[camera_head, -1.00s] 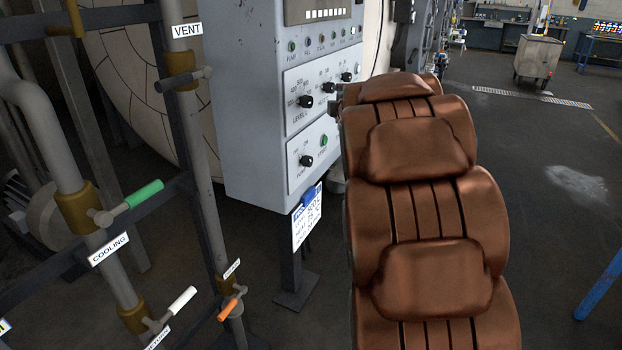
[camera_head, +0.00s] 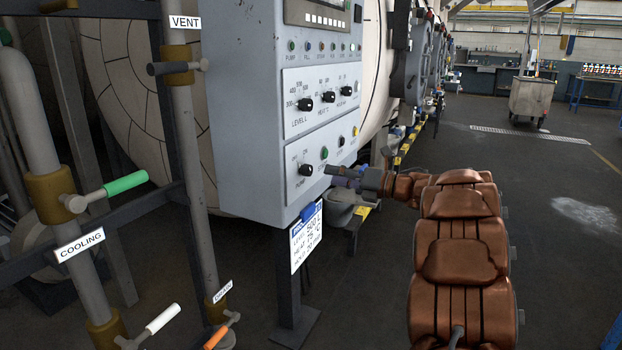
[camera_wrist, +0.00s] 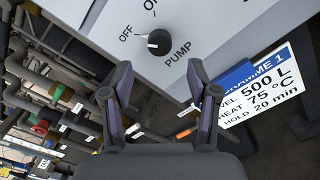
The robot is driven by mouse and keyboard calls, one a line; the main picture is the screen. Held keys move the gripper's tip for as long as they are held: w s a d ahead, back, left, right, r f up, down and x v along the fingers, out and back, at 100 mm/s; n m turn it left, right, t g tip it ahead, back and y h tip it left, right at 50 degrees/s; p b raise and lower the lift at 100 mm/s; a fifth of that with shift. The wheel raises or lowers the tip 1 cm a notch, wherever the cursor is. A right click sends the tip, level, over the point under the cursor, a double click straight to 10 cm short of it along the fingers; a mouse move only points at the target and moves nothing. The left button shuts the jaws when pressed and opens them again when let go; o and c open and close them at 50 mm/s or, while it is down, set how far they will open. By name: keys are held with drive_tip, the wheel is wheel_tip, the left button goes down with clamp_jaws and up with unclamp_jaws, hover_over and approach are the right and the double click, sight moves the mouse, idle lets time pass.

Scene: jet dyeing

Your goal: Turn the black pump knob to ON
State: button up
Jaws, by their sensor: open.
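The black pump knob (camera_head: 306,169) sits on the lower front plate of the grey control cabinet (camera_head: 245,120), below the level and heat knobs. In the wrist view the pump knob (camera_wrist: 160,42) has a white mark on its left side, toward the OFF label (camera_wrist: 126,35); the ON label (camera_wrist: 150,4) is above. My gripper (camera_wrist: 160,78) is open and empty, its two fingers spread on either side below the knob, apart from it. In the head view my gripper (camera_head: 338,171) is just right of the knob, near the panel.
A green start button (camera_head: 324,153) is close to the knob. A program card (camera_head: 307,236) hangs below the cabinet. Pipes with a green-handled valve (camera_head: 125,184) stand at left. Open floor lies at right.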

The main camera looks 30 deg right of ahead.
sight(311, 171)
drive_tip(key=x, duration=0.7)
drive_tip(key=shift+w+a, duration=0.1)
drive_tip(key=shift+w, duration=0.1)
clamp_jaws()
idle(0.4)
